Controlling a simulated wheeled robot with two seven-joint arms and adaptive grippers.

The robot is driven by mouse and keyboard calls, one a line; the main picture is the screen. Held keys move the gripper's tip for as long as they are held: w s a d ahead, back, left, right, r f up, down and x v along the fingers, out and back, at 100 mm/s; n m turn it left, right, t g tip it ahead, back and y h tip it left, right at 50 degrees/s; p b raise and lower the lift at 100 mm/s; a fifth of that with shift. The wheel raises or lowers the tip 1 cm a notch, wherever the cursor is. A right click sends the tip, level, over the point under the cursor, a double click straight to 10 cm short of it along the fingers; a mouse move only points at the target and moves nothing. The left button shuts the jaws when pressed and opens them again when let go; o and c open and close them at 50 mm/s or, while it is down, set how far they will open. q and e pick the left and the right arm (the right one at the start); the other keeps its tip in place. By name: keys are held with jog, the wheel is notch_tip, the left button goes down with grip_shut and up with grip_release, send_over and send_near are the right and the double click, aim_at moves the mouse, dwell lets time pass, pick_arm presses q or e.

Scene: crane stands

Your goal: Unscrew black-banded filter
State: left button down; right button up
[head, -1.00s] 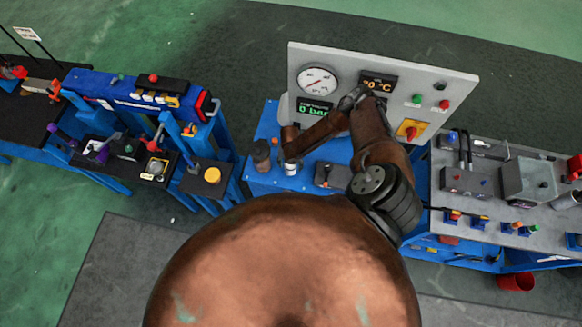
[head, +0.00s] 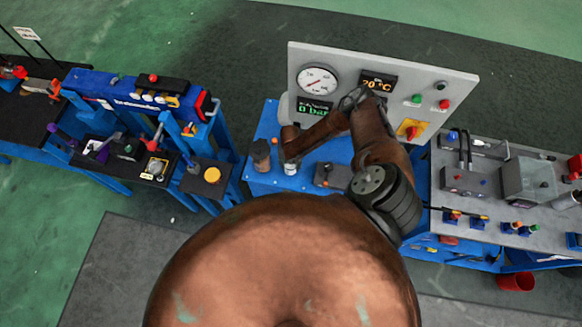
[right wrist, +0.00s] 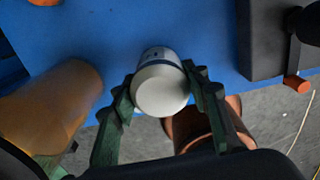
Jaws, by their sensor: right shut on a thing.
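The black-banded filter (head: 290,169) is a small white cylinder on the blue bench (head: 262,184), below the gauge panel. In the right wrist view the white filter (right wrist: 160,90) shows its round pale end, with a thin dark band near its far edge. My right gripper (right wrist: 158,84) has its green fingers on either side of it and is shut on it. In the head view the right gripper (head: 290,157) is small and partly merges with the brown arm. My left gripper is not in view.
A dark brown canister (head: 261,155) stands just left of the filter. The grey panel (head: 440,95) with dial and displays rises behind. A dark block with a lever (head: 331,176) sits to the right. Other benches stand left and right.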

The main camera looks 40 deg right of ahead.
jog(key=shift+r, duration=0.1)
jog(key=n+b, duration=0.1)
jog(key=n, duration=0.2)
jog(key=shift+w+b, duration=0.1)
jog(key=shift+b, duration=0.3)
jog(key=shift+n, duration=1.1)
jog(key=shift+n+b, duration=0.75)
jog(key=shift+n, duration=1.75)
